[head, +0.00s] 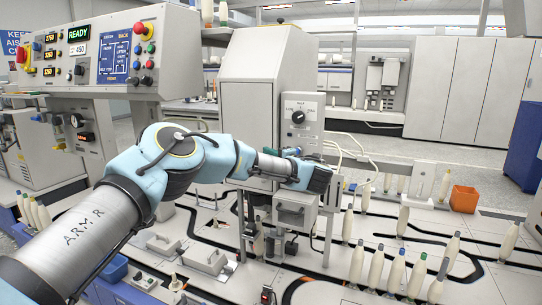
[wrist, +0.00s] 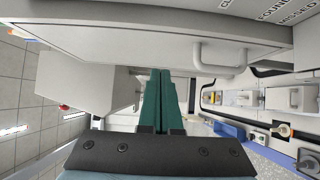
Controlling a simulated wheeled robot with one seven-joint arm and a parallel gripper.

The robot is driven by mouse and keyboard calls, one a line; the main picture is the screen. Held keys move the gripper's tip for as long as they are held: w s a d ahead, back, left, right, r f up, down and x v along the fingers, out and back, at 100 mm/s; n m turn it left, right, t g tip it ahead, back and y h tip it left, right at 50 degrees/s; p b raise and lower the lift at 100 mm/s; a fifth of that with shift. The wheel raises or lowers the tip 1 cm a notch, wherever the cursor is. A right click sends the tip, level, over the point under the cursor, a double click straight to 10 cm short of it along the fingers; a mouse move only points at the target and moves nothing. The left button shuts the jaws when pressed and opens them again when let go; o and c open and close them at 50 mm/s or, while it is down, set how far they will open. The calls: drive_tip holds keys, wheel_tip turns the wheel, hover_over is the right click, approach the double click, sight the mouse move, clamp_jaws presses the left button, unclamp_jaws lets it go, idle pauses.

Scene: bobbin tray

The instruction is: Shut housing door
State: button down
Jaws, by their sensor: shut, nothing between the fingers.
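The grey housing (head: 262,75) stands in the middle of the head view, with a control box and dark knob on its right side. In the wrist view a broad light-grey panel with a pale bar handle (wrist: 218,58) spans the top; it looks like the housing door (wrist: 130,35). I cannot tell how far open it stands. My gripper (head: 318,178) is low in front of the housing in the head view. In the wrist view its green fingers (wrist: 163,80) are together and empty, pointing towards the panel's lower edge, left of the handle. Contact cannot be told.
Several cream bobbins (head: 375,268) stand on the track deck at the right, near an orange bin (head: 464,199). A control panel (head: 105,55) with buttons and a READY display hangs at the left. Small clamp-like fixtures (head: 208,261) sit on the deck below my arm.

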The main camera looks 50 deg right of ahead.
drive_tip(key=a+b+v, duration=0.1)
drive_tip(key=v, duration=0.8)
